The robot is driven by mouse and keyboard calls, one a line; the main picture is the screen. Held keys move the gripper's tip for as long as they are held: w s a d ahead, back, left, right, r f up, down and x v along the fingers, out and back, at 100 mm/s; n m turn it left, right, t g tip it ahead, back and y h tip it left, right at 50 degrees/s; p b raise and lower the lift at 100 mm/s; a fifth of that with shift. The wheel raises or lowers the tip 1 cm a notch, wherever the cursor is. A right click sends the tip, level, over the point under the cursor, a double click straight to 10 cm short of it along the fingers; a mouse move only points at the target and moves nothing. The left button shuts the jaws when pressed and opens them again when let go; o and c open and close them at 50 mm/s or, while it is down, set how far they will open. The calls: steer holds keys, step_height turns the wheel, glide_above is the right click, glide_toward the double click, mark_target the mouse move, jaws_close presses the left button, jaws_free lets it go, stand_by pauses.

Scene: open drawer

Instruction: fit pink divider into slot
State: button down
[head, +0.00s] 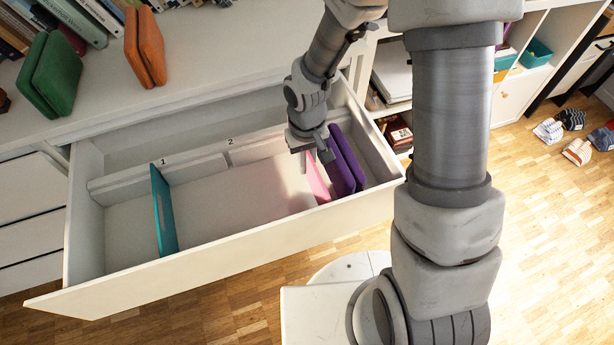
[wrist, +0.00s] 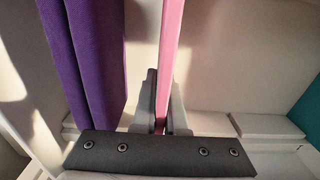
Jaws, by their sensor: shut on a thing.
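The pink divider (head: 316,183) is upright inside the open drawer (head: 200,262), toward its right end. My gripper (head: 310,147) is shut on it at its back end; the wrist view shows the pink divider (wrist: 171,50) between the two fingers (wrist: 161,118). A back rail (head: 190,172) bears the labels 1 and 2. A narrow gap by label 2 (head: 229,158) lies left of the pink divider. A teal divider (head: 163,212) stands across the drawer by label 1. Whether the pink divider touches the drawer floor is unclear.
Two purple objects (head: 343,162) stand close to the right of the pink divider in the head view. The drawer floor between the teal and pink dividers is clear. Green (head: 50,75) and orange (head: 145,48) objects stand on the top above.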

mark_target(307, 175)
steer(key=shift+f+b, duration=0.85)
steer(key=shift+f, duration=1.4)
steer(key=shift+f, duration=0.1)
steer(key=c, duration=1.4)
jaws_free()
steer(key=shift+f, duration=0.1)
steer(key=o, duration=0.4)
steer(key=shift+o, duration=0.2)
steer(key=shift+r, duration=0.2)
